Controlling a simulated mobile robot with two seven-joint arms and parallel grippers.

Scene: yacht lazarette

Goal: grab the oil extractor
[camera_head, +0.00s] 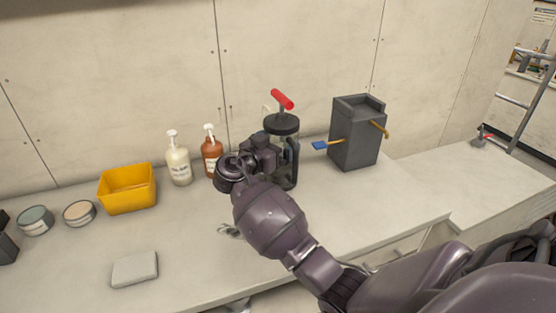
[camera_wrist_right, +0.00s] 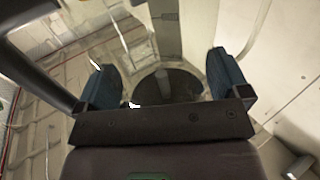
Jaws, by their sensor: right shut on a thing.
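The oil extractor (camera_head: 284,125) stands upright on the worktop, a clear cylinder with a black lid and a red T-handle on top. My right gripper (camera_head: 272,153) is shut on its body, just below the lid, reaching in from the front left. In the right wrist view, the two blue-padded fingers of the right gripper (camera_wrist_right: 163,80) stand on either side of the clear body, with the dark disc of the oil extractor (camera_wrist_right: 168,86) between them. Part of the cylinder is hidden behind the gripper in the head view. My left gripper is not in view.
A dark grey box (camera_head: 355,138) with a blue-tipped lever stands close to the right. An amber bottle (camera_head: 211,155), a white pump bottle (camera_head: 178,165), a yellow bin (camera_head: 127,197) and two round tins stand left. A grey block (camera_head: 134,268) lies in front. The wall is close behind.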

